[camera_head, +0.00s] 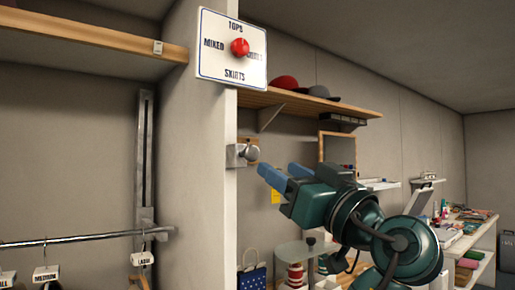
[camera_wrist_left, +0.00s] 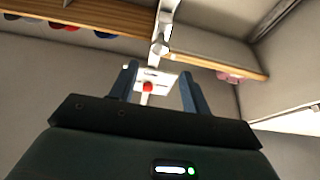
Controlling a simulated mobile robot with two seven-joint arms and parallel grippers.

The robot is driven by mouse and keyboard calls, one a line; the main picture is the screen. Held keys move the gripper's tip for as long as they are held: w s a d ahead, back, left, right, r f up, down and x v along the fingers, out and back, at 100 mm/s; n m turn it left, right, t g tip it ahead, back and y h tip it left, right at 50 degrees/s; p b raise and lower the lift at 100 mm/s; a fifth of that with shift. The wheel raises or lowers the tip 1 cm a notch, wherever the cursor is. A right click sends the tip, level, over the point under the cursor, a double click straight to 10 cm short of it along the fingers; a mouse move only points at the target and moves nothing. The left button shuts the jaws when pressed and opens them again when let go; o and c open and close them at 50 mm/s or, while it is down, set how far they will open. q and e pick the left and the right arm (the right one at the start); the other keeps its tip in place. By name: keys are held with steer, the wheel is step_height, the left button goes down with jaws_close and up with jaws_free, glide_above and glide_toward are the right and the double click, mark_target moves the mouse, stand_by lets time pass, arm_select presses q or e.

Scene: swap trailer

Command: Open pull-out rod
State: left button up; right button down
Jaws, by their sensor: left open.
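A metal round-ended knob (camera_head: 249,153), which looks like the end of the pull-out rod, sits in a small bracket on the side of the white upright panel (camera_head: 202,130). What looks like the same knob also shows in the left wrist view (camera_wrist_left: 160,45), just beyond the fingertips. My left gripper (camera_head: 276,167) has blue fingers, open and empty, just right of and slightly below the knob, apart from it. The fingers also show in the left wrist view (camera_wrist_left: 159,70). How far the rod is pulled out cannot be told. My right gripper is not in view.
A white sign with a red knob (camera_head: 240,47) is fixed to the panel above. A wooden shelf (camera_head: 310,105) with caps is behind. A hanging rail (camera_head: 80,238) with size tags is at left. A cluttered counter (camera_head: 472,216) stands at right.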

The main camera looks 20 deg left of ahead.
mark_target(254, 153)
arm_select(q)
steer(key=p+x, duration=0.3)
steer(key=x, duration=0.7)
steer(key=shift+w+a, duration=0.1)
steer(key=shift+f, duration=0.1)
jaws_close()
